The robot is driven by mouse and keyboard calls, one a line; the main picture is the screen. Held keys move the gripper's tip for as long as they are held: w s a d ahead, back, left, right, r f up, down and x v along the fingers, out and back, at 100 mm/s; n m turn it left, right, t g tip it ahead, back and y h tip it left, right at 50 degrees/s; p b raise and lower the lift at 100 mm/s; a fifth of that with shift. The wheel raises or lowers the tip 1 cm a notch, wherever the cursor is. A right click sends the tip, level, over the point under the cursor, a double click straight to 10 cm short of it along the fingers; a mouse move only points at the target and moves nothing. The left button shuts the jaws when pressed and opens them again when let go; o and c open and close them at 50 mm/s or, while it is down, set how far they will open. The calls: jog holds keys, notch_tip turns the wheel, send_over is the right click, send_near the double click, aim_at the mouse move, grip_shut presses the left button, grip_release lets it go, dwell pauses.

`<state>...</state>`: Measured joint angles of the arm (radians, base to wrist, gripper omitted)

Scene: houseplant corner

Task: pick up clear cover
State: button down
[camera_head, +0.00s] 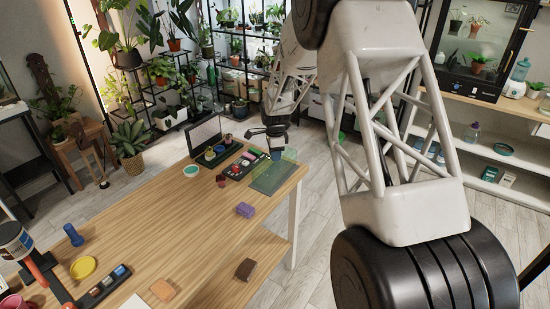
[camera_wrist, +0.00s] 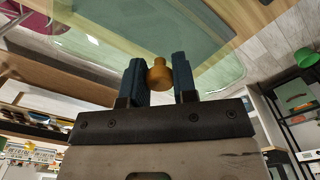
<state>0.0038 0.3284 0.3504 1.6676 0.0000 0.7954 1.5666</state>
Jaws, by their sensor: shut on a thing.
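The clear cover (camera_head: 288,157) is a greenish see-through piece near the table's far right corner. In the wrist view its clear sheet (camera_wrist: 125,22) fills the upper part, with a small amber knob (camera_wrist: 159,76) on it. My gripper (camera_head: 277,154) is above this corner. In the wrist view its two blue fingers (camera_wrist: 159,80) are shut on the knob, one on each side. A flat green area (camera_head: 268,181) shows under and around the cover. I cannot tell whether the cover is resting or slightly raised.
On the wooden table (camera_head: 190,240), a black tray with small items (camera_head: 243,164) and a dark upright panel (camera_head: 204,134) stand left of the cover. The middle of the table is mostly clear.

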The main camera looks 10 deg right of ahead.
jog(key=shift+r, duration=0.45)
notch_tip(320, 180, up, 3)
jog(key=shift+s+f, duration=0.15)
jog(key=s+r, duration=0.1)
jog(key=s, duration=1.4)
jog(key=shift+s, duration=0.35)
jog(key=shift+r, duration=0.1)
jog(key=shift+r, duration=0.1)
notch_tip(320, 180, up, 8)
jog(key=shift+r, duration=0.2)
dwell(0.8)
jog(key=shift+w, duration=0.1)
